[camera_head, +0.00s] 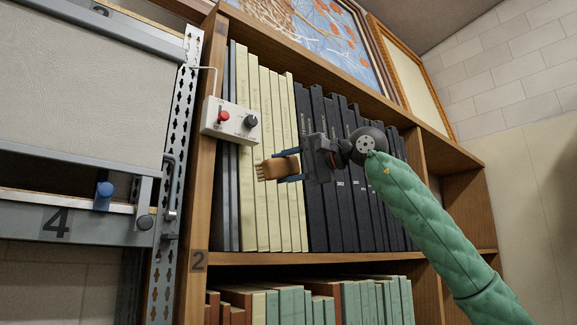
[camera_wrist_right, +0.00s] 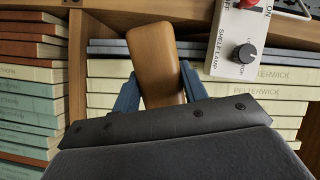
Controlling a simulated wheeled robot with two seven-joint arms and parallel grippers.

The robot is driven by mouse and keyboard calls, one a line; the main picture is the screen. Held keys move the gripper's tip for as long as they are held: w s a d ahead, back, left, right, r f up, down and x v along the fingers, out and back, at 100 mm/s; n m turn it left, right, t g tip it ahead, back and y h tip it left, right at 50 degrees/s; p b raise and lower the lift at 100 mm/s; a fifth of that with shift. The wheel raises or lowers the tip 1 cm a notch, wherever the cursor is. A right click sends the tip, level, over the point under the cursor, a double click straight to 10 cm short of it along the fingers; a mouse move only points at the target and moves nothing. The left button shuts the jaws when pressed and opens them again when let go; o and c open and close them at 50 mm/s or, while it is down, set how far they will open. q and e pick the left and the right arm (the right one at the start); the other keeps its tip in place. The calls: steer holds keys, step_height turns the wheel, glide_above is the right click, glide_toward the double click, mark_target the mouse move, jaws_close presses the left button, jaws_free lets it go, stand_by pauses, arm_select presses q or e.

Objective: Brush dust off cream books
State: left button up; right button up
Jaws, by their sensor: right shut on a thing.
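The cream books (camera_head: 264,150) stand upright in a row on the upper shelf, between grey books on the left and dark navy books on the right. My right gripper (camera_head: 287,166) is shut on a wooden-handled brush (camera_head: 274,168) in front of the cream books. The brush's pale bristles point left in the head view; I cannot tell whether they touch the spines. In the right wrist view the brush handle (camera_wrist_right: 157,62) sits between the blue fingers, and cream books (camera_wrist_right: 255,92) show behind it. Dust is too small to make out. My left gripper is not in view.
A shelf lamp control box (camera_head: 230,121) with a red button and black knob is fixed at the shelf's left post (camera_head: 203,170). A lower shelf holds green and brown books (camera_head: 350,300). A metal rack (camera_head: 95,190) stands left. Framed pictures (camera_head: 325,35) stand on top.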

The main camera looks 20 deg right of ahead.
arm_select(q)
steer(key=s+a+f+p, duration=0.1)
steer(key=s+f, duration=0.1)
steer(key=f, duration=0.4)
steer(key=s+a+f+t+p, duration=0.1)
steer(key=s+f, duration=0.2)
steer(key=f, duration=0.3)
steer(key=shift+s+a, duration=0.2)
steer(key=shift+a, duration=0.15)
arm_select(e)
steer(key=w+f+n+t+h, duration=0.1)
steer(key=w+f+h, duration=0.2)
steer(key=w, duration=0.6)
steer(key=shift+w+f+n, duration=0.3)
steer(key=shift+f+n, duration=0.1)
steer(key=shift+f, duration=0.25)
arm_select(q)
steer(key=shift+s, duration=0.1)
arm_select(e)
steer(key=shift+w+a, duration=0.1)
steer(key=shift+w, duration=0.05)
arm_select(q)
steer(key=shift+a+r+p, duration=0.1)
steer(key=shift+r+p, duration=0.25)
steer(key=shift+p, duration=0.15)
arm_select(e)
steer(key=shift+w+a, duration=0.25)
steer(key=shift+w, duration=0.5)
steer(key=shift+d, duration=0.1)
